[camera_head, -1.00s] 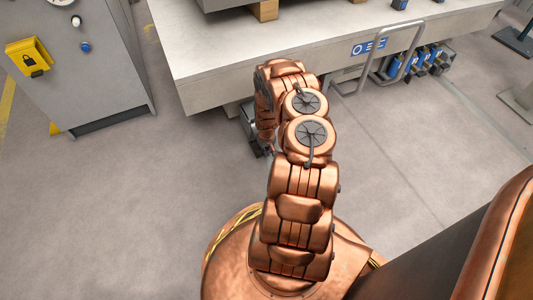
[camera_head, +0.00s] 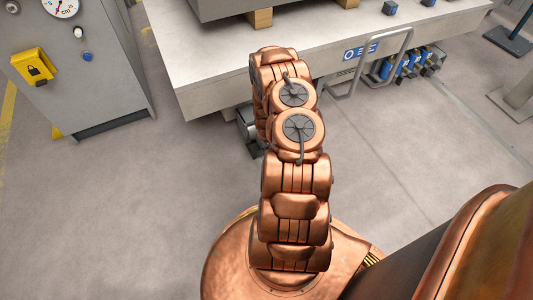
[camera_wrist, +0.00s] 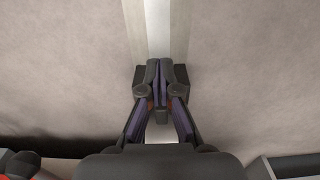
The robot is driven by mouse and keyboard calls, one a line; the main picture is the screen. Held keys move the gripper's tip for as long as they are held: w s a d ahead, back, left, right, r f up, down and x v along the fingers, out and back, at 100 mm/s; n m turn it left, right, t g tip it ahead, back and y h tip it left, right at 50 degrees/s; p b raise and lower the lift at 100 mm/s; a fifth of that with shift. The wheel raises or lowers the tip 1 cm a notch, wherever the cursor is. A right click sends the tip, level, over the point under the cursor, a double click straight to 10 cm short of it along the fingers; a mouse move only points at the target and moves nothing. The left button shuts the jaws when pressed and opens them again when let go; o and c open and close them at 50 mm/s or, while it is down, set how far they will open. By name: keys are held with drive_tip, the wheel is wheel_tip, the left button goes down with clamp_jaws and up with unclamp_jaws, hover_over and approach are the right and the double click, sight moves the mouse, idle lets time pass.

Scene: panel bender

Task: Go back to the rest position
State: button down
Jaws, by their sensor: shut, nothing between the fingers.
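My gripper (camera_wrist: 160,82) shows in the wrist view with its two dark fingers together and nothing between them. Past the fingertips a pale strip (camera_wrist: 158,25) runs along the grey floor. In the head view my copper-coloured arm reaches forward from my base towards the machine's edge. There the gripper itself is mostly hidden behind the arm; only a grey and dark part shows at its left side, low by the machine's bed.
The machine bed (camera_head: 220,92) crosses the top, with a bent tube handle (camera_head: 378,67) and blue units (camera_head: 400,62) at its front. A grey control cabinet (camera_head: 105,85) with a yellow lock box (camera_head: 35,66) stands left. The floor (camera_head: 130,190) at left is clear.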

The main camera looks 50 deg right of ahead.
drive_tip(key=shift+r+p, duration=0.35)
drive_tip(key=shift+r, duration=1.2)
